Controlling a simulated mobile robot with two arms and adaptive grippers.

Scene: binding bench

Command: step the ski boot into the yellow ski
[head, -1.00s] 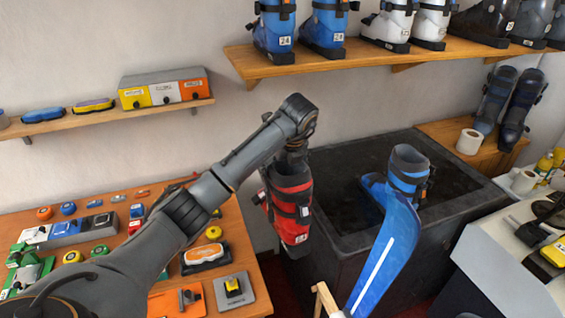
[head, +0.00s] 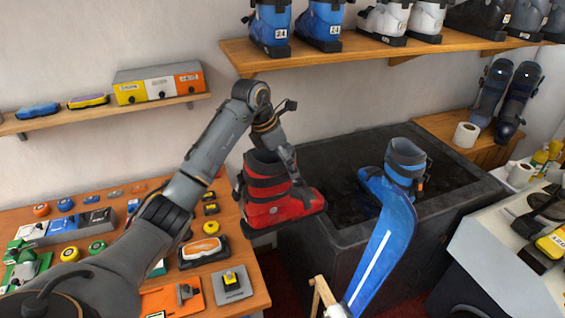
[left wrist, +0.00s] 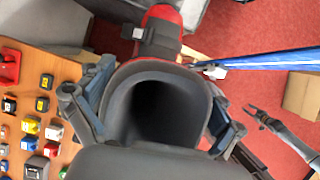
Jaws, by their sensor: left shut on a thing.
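My left gripper (head: 279,150) is shut on the cuff of a red and dark grey ski boot (head: 278,208) and holds it in the air, toe to the right, between the workbench and the dark tub. In the left wrist view, the fingers (left wrist: 155,112) straddle the open cuff (left wrist: 158,108), with the red shell (left wrist: 160,28) beyond. No yellow ski shows. A blue ski (head: 385,245) rises in front of the tub, with a blue boot (head: 405,165) by its upper end; I cannot tell whether they are joined. A thin grey arm (left wrist: 280,130), possibly my right one, shows in the left wrist view.
A workbench (head: 250,262) with many small coloured parts is at left. The dark tub (head: 340,255) stands behind the blue ski. A wall shelf (head: 375,57) holds several boots. A grey machine (head: 495,265) is at right. A wooden piece (head: 320,295) stands at bottom centre.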

